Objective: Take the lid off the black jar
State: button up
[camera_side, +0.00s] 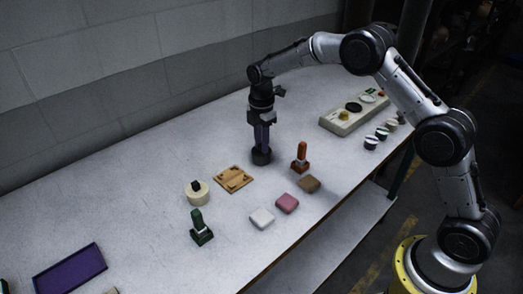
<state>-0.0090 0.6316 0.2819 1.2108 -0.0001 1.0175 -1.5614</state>
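The black jar (261,157) is a small dark round pot standing on the white table, near the middle of the picture. My gripper (262,148) points straight down directly over it, with its purplish fingers reaching to the jar's top. The fingers look close together, but the picture is too small and dark to show whether they touch or grip the lid. I cannot make out the lid apart from the jar and the fingertips.
An orange-brown stamp (301,160) stands just right of the jar. A wooden board (233,179), a cream round container (198,199), a green stamp (201,234) and white (262,219), pink (287,203) and brown (309,184) pads lie nearer. A cream panel (343,124) is right.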

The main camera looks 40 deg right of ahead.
grip_shut()
jog(key=shift+r, duration=0.1)
